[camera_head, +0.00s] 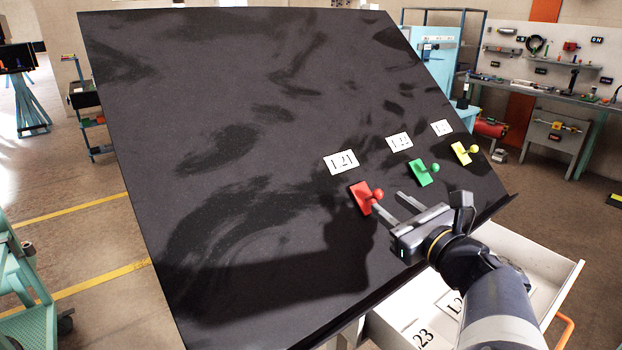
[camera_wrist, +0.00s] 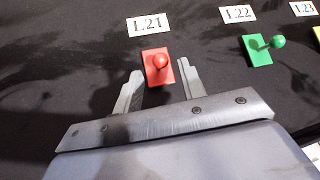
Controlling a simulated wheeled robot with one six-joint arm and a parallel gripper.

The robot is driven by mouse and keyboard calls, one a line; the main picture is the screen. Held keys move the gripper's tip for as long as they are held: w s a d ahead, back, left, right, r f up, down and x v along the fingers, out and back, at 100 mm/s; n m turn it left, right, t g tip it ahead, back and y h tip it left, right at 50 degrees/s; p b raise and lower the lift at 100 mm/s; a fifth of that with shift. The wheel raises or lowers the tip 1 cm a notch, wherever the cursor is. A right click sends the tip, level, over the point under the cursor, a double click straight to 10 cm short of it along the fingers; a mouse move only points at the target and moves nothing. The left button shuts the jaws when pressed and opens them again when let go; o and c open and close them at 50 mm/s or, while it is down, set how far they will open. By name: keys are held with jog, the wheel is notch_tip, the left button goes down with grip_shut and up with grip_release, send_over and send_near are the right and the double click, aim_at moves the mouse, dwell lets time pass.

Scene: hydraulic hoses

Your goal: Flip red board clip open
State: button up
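The red board clip (camera_head: 365,198) is on the sloping black board (camera_head: 200,90), below the label L21 (camera_head: 341,162). It has a flat red plate with a round red knob. In the wrist view the red clip (camera_wrist: 158,68) lies just beyond my fingertips, roughly between their lines. My gripper (camera_head: 392,207) is open and empty, with its two fingers pointing at the red clip. In the wrist view my gripper (camera_wrist: 160,76) has one finger to each side of the clip's lower edge. I cannot tell whether either finger touches it.
A green clip (camera_head: 423,173) below label L22 (camera_head: 399,142) and a yellow clip (camera_head: 462,153) are to the right on the board. An open white drawer (camera_head: 545,262) with label cards is below the board. The board left of the red clip is clear.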

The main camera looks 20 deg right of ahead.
aim_at(381, 197)
jog(key=shift+w+a, duration=0.2)
jog(key=shift+w, duration=1.15)
jog(key=shift+w+a, duration=0.2)
jog(key=shift+w, duration=1.1)
jog(key=shift+c, duration=0.3)
grip_shut()
